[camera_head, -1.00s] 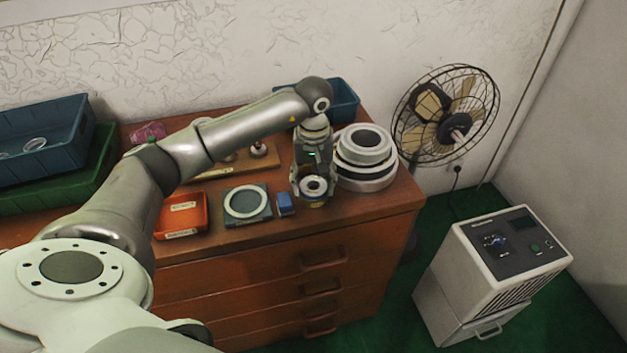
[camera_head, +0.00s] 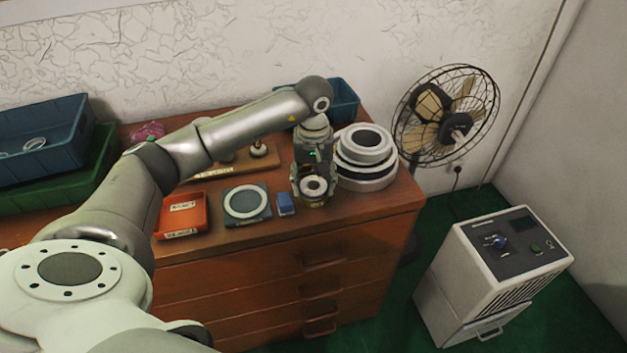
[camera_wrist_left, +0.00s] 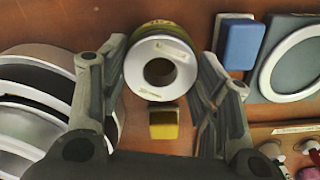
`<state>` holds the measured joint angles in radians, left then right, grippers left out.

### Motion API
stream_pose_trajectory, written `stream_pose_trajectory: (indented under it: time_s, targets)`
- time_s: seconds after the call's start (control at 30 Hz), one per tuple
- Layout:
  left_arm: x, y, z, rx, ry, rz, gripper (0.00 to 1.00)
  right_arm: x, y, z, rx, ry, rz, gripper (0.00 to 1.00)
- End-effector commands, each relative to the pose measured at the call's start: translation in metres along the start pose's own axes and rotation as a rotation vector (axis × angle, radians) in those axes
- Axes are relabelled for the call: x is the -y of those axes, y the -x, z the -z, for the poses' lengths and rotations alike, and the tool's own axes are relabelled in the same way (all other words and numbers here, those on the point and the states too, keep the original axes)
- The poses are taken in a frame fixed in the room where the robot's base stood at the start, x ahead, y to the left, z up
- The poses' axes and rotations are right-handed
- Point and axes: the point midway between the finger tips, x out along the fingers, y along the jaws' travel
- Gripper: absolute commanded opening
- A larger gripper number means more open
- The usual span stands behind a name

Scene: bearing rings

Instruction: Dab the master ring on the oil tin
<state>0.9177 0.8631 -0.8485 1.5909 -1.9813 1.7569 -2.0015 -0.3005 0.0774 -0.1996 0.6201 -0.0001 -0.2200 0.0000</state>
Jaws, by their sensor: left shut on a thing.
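My left gripper (camera_head: 313,180) points down over the right part of the wooden dresser top. It is shut on the master ring (camera_wrist_left: 160,67), a pale ring with a dark hole, which also shows in the head view (camera_head: 313,186). The oil tin (camera_wrist_left: 165,28), with an olive-yellow side, shows just beyond the ring's edge in the wrist view; most of it is hidden by the ring. In the head view the tin (camera_head: 316,203) peeks out under the ring. I cannot tell whether ring and tin touch. My right gripper is not in view.
Stacked white rings (camera_head: 366,160) stand close right of the gripper. To its left are a blue block (camera_head: 286,204), a dark pad with a white ring (camera_head: 245,201) and an orange tray (camera_head: 181,214). Blue and green bins (camera_head: 42,160) stand far left. The fan (camera_head: 446,115) is right.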

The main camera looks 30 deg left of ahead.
Motion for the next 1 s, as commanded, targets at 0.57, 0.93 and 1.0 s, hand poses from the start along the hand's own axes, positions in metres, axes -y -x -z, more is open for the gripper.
stream_pose_trajectory:
  time_s: [0.57, 0.93, 1.0]
  targets:
    - [0.000, 0.022, 0.000, 0.001, -0.001, 0.000, 0.19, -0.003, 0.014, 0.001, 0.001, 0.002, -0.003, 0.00]
    - [0.000, 0.052, 0.000, -0.001, 0.000, 0.000, 0.19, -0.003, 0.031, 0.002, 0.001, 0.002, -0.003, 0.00]
    - [0.000, 0.058, 0.000, -0.001, 0.000, -0.001, 0.19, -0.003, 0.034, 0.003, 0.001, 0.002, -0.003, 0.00]
